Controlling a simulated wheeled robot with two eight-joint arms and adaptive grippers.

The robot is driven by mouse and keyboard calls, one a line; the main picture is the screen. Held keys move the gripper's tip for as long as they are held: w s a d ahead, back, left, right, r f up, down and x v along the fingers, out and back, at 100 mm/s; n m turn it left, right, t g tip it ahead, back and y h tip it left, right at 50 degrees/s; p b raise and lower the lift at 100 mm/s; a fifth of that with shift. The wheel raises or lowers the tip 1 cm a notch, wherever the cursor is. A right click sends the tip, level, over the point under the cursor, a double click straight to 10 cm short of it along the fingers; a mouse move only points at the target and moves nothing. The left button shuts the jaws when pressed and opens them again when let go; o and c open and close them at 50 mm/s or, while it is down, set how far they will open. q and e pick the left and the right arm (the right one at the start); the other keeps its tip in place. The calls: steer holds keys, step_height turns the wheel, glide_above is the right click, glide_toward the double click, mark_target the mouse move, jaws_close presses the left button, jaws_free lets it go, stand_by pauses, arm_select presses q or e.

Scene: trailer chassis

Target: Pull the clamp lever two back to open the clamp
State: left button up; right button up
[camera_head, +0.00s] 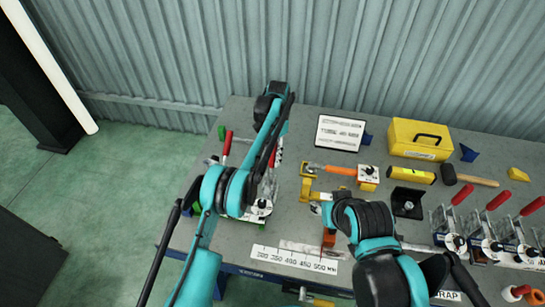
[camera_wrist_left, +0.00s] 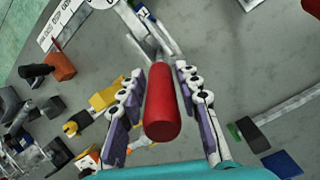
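A toggle clamp with a pale metal base (camera_head: 262,208) stands on the grey table, partly covered by my left arm. Its red lever handle shows large in the left wrist view (camera_wrist_left: 163,105), lying between the two fingers of my left gripper (camera_wrist_left: 166,95). The fingers stand apart, one on each side of the handle. I see no clear contact with it. In the head view, my left gripper (camera_head: 275,158) is mostly hidden beside the forearm. My right arm reaches in from the lower right; its fingers are too hidden to read.
Another red-handled clamp (camera_head: 227,145) stands to the left. An orange-levered clamp (camera_head: 342,171) lies to the right, near a yellow toolbox (camera_head: 417,139) and a hammer (camera_head: 468,178). Several red-handled clamps crowd the right end. A ruler strip (camera_head: 294,259) lies in front.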

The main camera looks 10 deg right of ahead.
arm_select(q)
steer(key=shift+r, duration=0.1)
step_height(320, 180, up, 10)
steer(key=shift+f, duration=0.1)
stand_by(0.6)
